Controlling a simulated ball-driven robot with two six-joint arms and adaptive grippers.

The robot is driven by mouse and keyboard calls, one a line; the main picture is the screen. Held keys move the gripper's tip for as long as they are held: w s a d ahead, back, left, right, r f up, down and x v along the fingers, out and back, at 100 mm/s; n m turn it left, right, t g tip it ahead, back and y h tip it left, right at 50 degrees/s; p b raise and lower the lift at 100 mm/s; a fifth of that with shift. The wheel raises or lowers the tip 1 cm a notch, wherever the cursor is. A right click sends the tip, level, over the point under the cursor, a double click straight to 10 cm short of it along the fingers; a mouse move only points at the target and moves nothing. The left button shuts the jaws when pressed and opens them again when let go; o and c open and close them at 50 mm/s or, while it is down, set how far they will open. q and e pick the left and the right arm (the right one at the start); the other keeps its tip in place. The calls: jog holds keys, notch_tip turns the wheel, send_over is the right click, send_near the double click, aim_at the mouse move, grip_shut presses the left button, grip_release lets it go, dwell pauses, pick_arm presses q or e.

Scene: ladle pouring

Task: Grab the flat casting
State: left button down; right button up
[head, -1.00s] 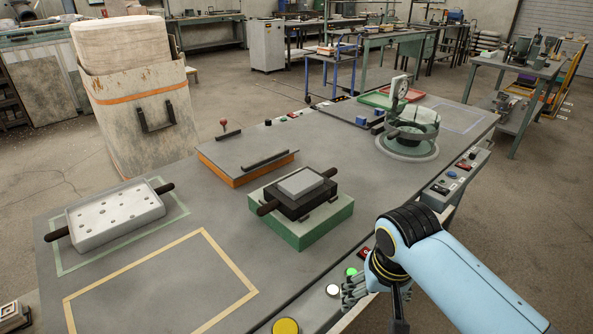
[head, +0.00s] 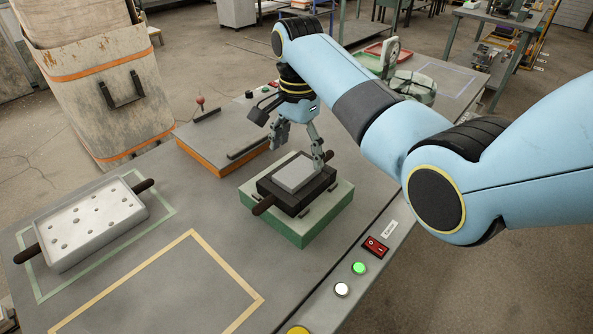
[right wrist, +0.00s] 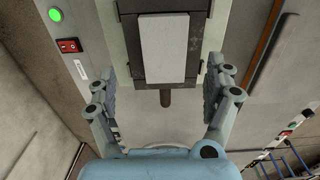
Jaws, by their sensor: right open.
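The flat casting (head: 298,172), a light grey rectangular slab, lies on top of a dark block with brown handles (head: 263,205). That block sits on a green-sided base (head: 322,216). My right gripper (head: 298,146) is open and empty, pointing down above the far side of the block. In the right wrist view the casting (right wrist: 163,48) lies ahead of the open right gripper (right wrist: 160,76), roughly centred between the fingers, which appear apart from it. My left gripper is in neither view.
A white perforated tray with handles (head: 90,226) stands at the left inside a green outline. A yellow-outlined area (head: 165,290) in front is empty. An orange-sided plate (head: 200,155) is behind the base. Buttons and a red switch (head: 375,246) line the right edge.

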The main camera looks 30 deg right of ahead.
aim_at(297, 170)
jog(key=shift+w+f, duration=0.15)
jog(key=shift+f, duration=0.2)
jog(key=f, duration=0.5)
jog(key=shift+w+d, duration=0.1)
jog(key=shift+w, duration=0.15)
jog(key=shift+c, duration=0.8)
jog(key=c, duration=0.4)
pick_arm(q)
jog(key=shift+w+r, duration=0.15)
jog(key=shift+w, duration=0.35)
pick_arm(e)
jog(key=c, duration=1)
